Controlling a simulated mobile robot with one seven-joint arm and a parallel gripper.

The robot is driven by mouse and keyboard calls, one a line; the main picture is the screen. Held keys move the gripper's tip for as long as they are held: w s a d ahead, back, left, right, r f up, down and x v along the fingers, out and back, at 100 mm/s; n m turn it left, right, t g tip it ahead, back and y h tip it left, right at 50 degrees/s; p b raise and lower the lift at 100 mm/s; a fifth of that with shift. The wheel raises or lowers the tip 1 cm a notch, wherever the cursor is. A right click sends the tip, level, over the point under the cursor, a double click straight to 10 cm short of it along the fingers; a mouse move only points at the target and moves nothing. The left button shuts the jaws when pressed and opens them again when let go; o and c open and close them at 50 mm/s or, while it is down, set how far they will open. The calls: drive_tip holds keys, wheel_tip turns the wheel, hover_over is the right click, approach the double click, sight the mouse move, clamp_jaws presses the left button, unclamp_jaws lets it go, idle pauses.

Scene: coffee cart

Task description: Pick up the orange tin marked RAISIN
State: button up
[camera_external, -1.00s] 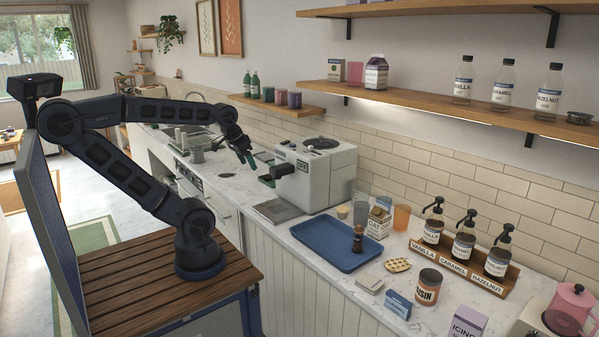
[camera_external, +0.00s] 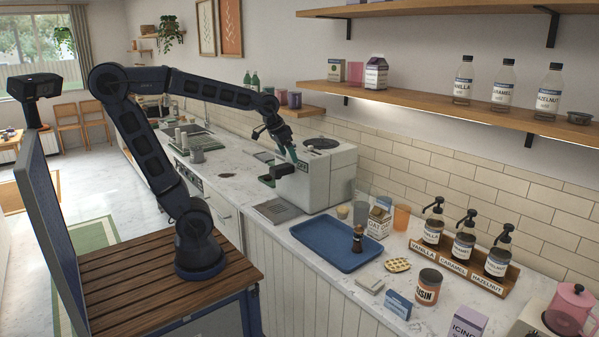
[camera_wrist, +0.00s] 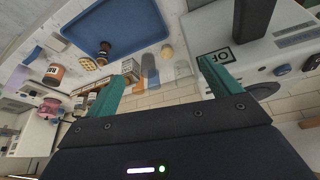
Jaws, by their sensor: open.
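The orange tin marked RAISIN (camera_external: 428,287) stands upright on the white counter at the front right, its label partly turned from the outside camera. In the wrist view the tin (camera_wrist: 54,74) shows small at the left, far from the fingers. My gripper (camera_external: 291,150) is up by the coffee machine, well to the left of the tin and above it. In the wrist view its two green fingers (camera_wrist: 160,85) are apart, with nothing held between them.
The coffee machine (camera_external: 328,176) stands just by my gripper. A blue tray (camera_external: 322,240) with a dark bottle lies between machine and tin. Near the tin are a blue card (camera_external: 399,304), a waffle-like item (camera_external: 397,265), a purple ICING box (camera_external: 467,324) and the pump-bottle rack (camera_external: 463,262).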

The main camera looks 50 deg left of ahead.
drive_tip(key=w+d+f+m, duration=0.1)
drive_tip(key=w+d, duration=0.4)
drive_tip(key=d, duration=0.2)
drive_tip(key=w+d+m, duration=0.1)
drive_tip(key=w+d, duration=0.3)
drive_tip(key=d, duration=0.4)
drive_tip(key=m+g+h, duration=0.2)
drive_tip(key=m, duration=0.3)
hover_over(430, 275)
drive_tip(key=s+a, duration=0.2)
wheel_tip(430, 275, down, 18)
drive_tip(key=x, duration=0.4)
drive_tip(key=shift+a+f, duration=0.1)
drive_tip(key=shift+f, duration=0.1)
drive_tip(key=shift+t, duration=0.3)
drive_tip(key=shift+w+x, duration=0.15)
drive_tip(key=shift+x, duration=1.3)
drive_tip(key=shift+w+x, duration=0.15)
drive_tip(key=shift+x, duration=1.35)
drive_tip(key=shift+r, duration=0.15)
drive_tip(key=c, duration=1.2)
drive_tip(key=shift+r, duration=0.15)
